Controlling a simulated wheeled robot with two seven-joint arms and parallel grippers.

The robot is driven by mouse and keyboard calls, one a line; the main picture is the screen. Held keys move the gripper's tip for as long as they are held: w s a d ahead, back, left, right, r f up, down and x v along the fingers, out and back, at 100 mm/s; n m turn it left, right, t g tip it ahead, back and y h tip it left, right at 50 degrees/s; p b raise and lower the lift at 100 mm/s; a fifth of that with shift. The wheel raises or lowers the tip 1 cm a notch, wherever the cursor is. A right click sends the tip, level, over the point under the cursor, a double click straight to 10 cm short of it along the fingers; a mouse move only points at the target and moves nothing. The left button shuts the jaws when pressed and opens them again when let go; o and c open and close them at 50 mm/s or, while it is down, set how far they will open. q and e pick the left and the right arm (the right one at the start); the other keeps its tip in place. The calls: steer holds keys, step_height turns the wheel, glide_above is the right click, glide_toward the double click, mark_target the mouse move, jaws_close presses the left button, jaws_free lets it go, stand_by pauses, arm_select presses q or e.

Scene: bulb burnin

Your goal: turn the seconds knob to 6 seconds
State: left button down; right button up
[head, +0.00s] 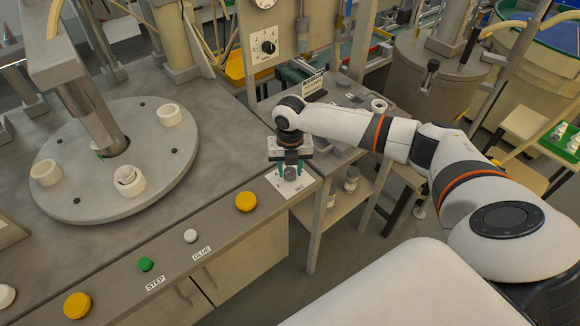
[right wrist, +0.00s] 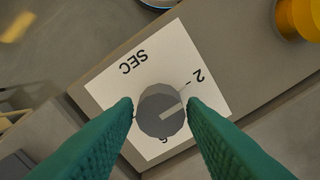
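The seconds knob (right wrist: 161,112) is a grey round dial on a white label plate (right wrist: 112,88) marked SEC, at the right end of the console ledge. In the right wrist view its pale pointer line aims right and slightly up, a little below the 2 mark. The 6 (right wrist: 163,140) is partly covered by the knob's lower edge; the right finger may hide other marks. My right gripper (head: 290,170) reaches down over the knob. Its green fingers straddle it, very close to both sides, with a thin gap seeming to show at the left. My left gripper is out of view.
A yellow button (head: 246,202) sits on the ledge left of the plate, with white (head: 190,236) and green (head: 145,264) buttons farther along. A round turntable (head: 90,195) with white rings stands on the left. Another dial (head: 268,47) is on a panel behind.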

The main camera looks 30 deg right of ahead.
steer(key=c, duration=0.5)
steer(key=shift+r+m+p, duration=0.2)
steer(key=shift+m+p, duration=0.4)
steer(key=shift+p, duration=0.15)
steer(key=m+p, duration=0.3)
steer(key=shift+r, duration=0.1)
steer(key=m+p, duration=0.4)
steer(key=m, duration=0.2)
steer(key=shift+m+p, duration=0.3)
steer(key=m+p, duration=0.2)
steer(key=m, duration=0.1)
steer(key=shift+m, duration=0.3)
steer(key=m+p, duration=0.2)
steer(key=m, duration=0.1)
steer(key=shift+m, duration=0.3)
steer(key=m+p, duration=0.1)
steer(key=m, duration=0.2)
steer(key=shift+p, duration=0.35)
steer(key=shift+f+m+p, duration=0.2)
steer(key=shift+m+p, duration=0.3)
steer(key=shift+m, duration=0.8)
steer(key=shift+d, duration=0.1)
